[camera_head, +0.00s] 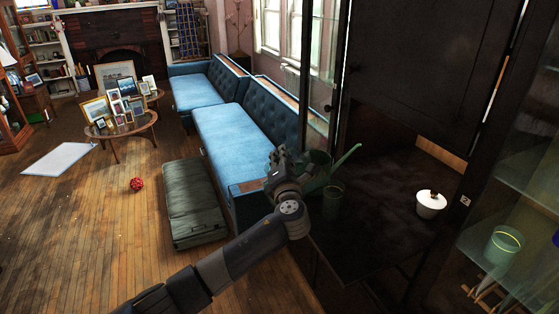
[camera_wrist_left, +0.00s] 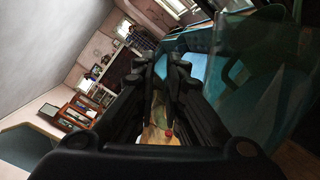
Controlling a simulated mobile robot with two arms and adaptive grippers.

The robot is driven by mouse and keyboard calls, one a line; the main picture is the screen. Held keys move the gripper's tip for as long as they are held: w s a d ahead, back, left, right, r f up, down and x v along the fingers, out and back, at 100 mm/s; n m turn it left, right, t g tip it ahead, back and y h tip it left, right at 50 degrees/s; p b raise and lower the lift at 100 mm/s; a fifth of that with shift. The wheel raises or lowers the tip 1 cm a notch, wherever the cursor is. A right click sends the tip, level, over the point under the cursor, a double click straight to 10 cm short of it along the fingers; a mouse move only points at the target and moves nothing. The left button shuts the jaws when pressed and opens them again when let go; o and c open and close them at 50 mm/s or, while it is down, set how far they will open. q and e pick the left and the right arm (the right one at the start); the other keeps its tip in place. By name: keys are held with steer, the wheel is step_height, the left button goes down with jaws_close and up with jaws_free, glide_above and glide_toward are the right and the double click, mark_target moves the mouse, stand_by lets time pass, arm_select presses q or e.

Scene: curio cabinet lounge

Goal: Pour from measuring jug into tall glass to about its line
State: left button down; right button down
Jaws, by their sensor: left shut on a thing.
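My left gripper (camera_head: 280,160) is shut on a translucent green vessel, which I take to be the measuring jug (camera_head: 316,161). The jug is just right of the fingers, and a long pale green part sticks out from it up and to the right. In the left wrist view the jug (camera_wrist_left: 255,85) fills the right side, beside my gripper (camera_wrist_left: 171,66). A green glass (camera_head: 332,196) with a yellowish band near its top, likely the tall glass, is just below the jug in the picture. The grip point and any liquid level are unclear. My right gripper is out of view.
The dark cabinet surface (camera_head: 385,222) has bare room between the glass and a white lidded bowl (camera_head: 430,205). Another green glass (camera_head: 503,246) stands at the right. A tall dark panel (camera_head: 430,65) rises behind. A blue sofa (camera_head: 235,140) is to the left.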

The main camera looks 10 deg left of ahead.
arm_select(q)
steer(key=shift+w+d+r+m, duration=0.1)
steer(key=shift+d+r+m, duration=0.15)
steer(key=shift+r, duration=0.2)
steer(key=shift+w+d+r+m, duration=0.1)
steer(key=shift+d+r+m, duration=0.15)
steer(key=shift+r, duration=0.15)
steer(key=shift+d+r+m, duration=0.5)
steer(key=shift+r+m, duration=0.1)
steer(key=shift+r, duration=0.2)
stand_by(1.8)
steer(key=shift+w+d+r+m, duration=0.25)
steer(key=shift+d+r+m, duration=0.4)
steer(key=shift+d+m, duration=0.05)
stand_by(2.5)
